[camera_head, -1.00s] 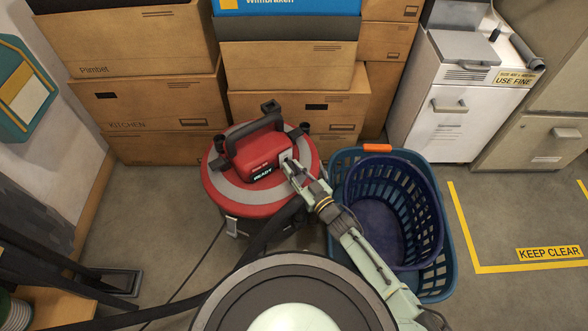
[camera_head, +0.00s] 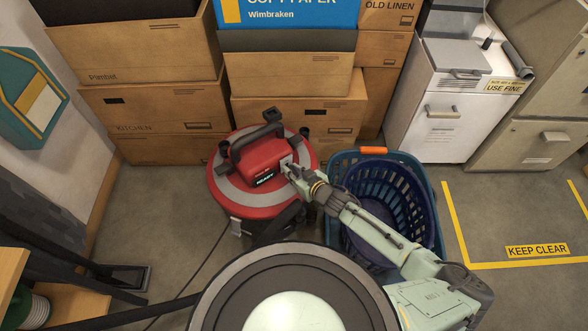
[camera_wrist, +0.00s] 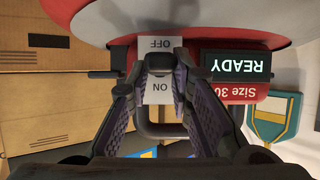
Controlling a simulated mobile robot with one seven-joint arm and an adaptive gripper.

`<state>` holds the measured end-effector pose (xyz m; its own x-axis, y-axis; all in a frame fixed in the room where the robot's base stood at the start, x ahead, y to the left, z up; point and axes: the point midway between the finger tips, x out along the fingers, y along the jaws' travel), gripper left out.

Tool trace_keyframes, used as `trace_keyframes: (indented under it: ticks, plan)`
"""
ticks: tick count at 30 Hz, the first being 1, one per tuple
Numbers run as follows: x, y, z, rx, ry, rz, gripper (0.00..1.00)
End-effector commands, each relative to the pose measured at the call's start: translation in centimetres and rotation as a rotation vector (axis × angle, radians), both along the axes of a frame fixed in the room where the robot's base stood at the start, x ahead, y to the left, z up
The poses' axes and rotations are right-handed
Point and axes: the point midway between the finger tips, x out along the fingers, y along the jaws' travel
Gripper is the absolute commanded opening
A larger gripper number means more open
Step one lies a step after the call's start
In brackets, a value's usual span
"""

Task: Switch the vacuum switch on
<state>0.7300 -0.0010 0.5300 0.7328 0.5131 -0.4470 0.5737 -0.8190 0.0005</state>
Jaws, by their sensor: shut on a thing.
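The vacuum (camera_head: 263,182) is a round red and grey canister with a black handle and a lit "READY" display (camera_wrist: 236,64). It stands on the floor left of centre in the head view. Its white switch plate (camera_wrist: 155,97) shows in the wrist view, upside down, with "OFF" at the top and "ON" below. My gripper (camera_wrist: 158,68) is at this plate, its fingers shut on the dark vacuum switch (camera_wrist: 158,61) between the labels. The fingertips partly hide the switch, so I cannot tell its setting. In the head view my gripper (camera_head: 287,167) touches the vacuum's right side.
Blue nested baskets (camera_head: 428,172) stand right of the vacuum, below my arm. Cardboard boxes (camera_head: 165,105) are stacked behind it. A white cabinet (camera_head: 430,125) stands at the back right. Floor marked "KEEP CLEAR" (camera_head: 537,250) is free. A dark hose (camera_head: 150,307) lies at the lower left.

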Motion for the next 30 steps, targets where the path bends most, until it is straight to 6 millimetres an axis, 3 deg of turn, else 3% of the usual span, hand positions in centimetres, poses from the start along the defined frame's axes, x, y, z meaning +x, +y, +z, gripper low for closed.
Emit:
trace_keyframes:
  ticks: [19,20,30]
  plan:
    - [0.11,0.02,0.25,-0.039,0.057,-0.001,0.0]
    - [0.11,0.02,0.25,-0.039,0.057,-0.001,0.2]
    - [0.1,0.05,0.25,-0.038,0.056,0.0,0.4]
